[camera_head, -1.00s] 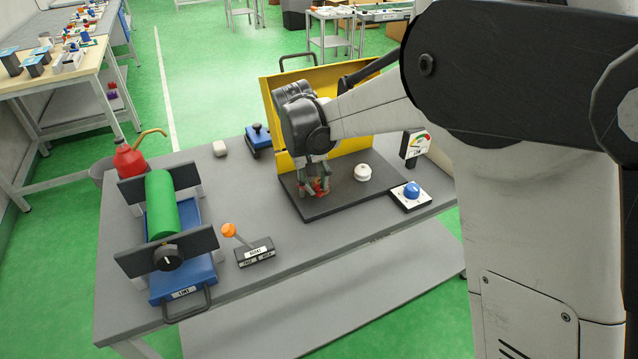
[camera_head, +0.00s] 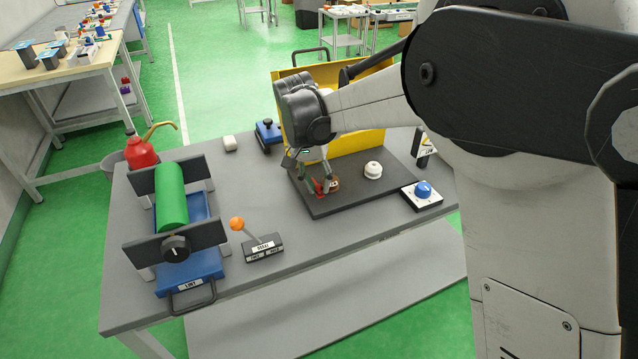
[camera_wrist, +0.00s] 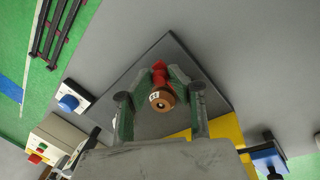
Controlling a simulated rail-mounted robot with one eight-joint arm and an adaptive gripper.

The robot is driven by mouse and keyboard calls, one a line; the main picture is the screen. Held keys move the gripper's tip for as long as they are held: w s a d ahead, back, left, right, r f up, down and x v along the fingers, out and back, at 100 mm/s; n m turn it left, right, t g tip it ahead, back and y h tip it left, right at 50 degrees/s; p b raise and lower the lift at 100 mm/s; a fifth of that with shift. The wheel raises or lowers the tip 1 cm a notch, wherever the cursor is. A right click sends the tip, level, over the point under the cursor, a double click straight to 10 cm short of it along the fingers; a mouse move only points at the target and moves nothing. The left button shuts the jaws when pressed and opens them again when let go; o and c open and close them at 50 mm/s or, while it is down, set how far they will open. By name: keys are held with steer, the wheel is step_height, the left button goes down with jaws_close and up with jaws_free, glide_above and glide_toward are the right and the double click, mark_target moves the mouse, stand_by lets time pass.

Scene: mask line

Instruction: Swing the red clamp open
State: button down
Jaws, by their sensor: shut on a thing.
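The red clamp (camera_head: 318,187) is on the dark base plate (camera_head: 345,203) in front of the yellow panel (camera_head: 355,143). In the wrist view the red clamp (camera_wrist: 159,70) lies between my fingertips, beside a round copper-brown part (camera_wrist: 162,99) with a small white label. My gripper (camera_head: 322,187) reaches down to the plate from above and is shut on the clamp. It also shows in the wrist view (camera_wrist: 160,76), one finger on each side of the red piece. The fingers partly hide the clamp in the head view, so its hinge is unclear.
A white knob (camera_head: 373,170) stands right of my gripper, with a blue button (camera_head: 423,190) beyond. A lever with an orange ball (camera_head: 237,224) and a green roller (camera_head: 172,196) stand to the left. The grey tabletop (camera_head: 260,187) between is clear.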

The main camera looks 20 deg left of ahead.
steer(key=c, duration=1.6)
jaws_free()
steer(key=shift+a+r, duration=0.1)
steer(key=shift+r, duration=0.05)
steer(key=r, duration=0.4)
steer(key=a+r, duration=0.1)
steer(key=r, duration=0.2)
steer(key=a+r, duration=0.1)
steer(key=r, duration=0.3)
steer(key=shift+s+a+r, duration=0.1)
steer(key=shift+s+r, duration=0.1)
steer(key=shift+r, duration=0.1)
